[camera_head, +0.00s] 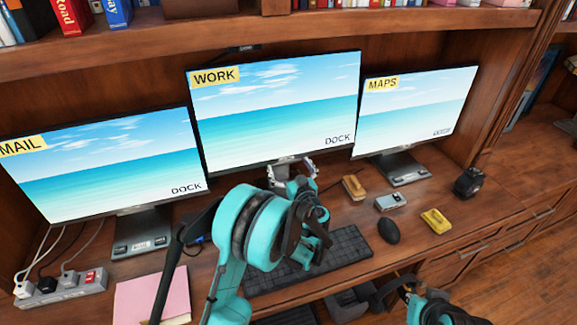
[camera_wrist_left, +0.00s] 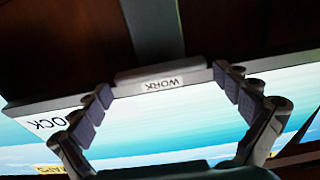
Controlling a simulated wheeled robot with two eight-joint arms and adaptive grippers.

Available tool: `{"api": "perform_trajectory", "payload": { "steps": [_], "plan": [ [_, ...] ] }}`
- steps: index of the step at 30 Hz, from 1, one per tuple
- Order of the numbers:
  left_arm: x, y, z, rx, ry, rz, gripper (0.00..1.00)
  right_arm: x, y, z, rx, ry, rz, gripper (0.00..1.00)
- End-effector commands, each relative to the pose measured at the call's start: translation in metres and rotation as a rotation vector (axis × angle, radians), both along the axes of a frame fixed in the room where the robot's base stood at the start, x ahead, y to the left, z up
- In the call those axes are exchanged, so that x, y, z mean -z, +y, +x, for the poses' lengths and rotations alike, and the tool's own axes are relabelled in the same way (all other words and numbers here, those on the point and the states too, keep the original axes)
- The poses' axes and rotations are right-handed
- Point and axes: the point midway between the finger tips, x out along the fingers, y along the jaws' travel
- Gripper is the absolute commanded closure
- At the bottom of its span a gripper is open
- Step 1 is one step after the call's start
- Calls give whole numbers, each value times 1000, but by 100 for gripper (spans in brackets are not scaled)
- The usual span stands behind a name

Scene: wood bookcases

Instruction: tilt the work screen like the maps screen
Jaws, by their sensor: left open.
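The work screen (camera_head: 275,110) stands in the middle of the desk, with a yellow WORK label and a beach picture. The maps screen (camera_head: 415,110) stands to its right on a dark base. My left gripper (camera_head: 291,170) is at the work screen's lower edge, its arm hiding the stand. In the left wrist view, the open fingers of my left gripper (camera_wrist_left: 163,83) lie either side of a small WORK tab (camera_wrist_left: 160,84) on the lower bezel; contact is unclear. The screens' exact tilts are hard to compare. My right gripper (camera_head: 405,287) shows partly at the bottom, its jaws unclear.
The mail screen (camera_head: 105,160) stands at left. A keyboard (camera_head: 340,245), mouse (camera_head: 388,230), yellow and brown blocks and a small grey device (camera_head: 390,202) lie on the desk. A power strip (camera_head: 60,290) and pink pad (camera_head: 152,297) are at left. A bookshelf (camera_head: 290,30) overhangs the screens.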

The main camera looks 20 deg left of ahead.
Motion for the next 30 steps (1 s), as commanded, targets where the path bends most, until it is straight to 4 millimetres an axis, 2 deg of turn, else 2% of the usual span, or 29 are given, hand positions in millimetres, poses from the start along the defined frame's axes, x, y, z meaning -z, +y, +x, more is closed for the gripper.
{"api": "perform_trajectory", "payload": {
  "steps": [1,7,8,11,17,24,25,30],
  "plan": [
    [0,0,0,0,0,0,3,0,0,0,0,0,0,100],
    [0,0,0,0,0,0,55,0,0,0,0,0,0,100],
    [0,0,0,0,0,0,59,0,0,0,0,0,0,100],
    [2,2,3,-1,0,0,59,2,0,0,0,0,0,100],
    [10,14,20,-1,1,-1,58,10,0,0,0,0,0,100],
    [9,14,20,-1,0,-1,58,8,0,0,0,0,0,100],
    [9,13,20,-1,0,-1,0,8,0,0,0,0,0,100],
    [9,13,20,-1,0,0,0,8,0,0,0,0,0,100]
  ]
}}
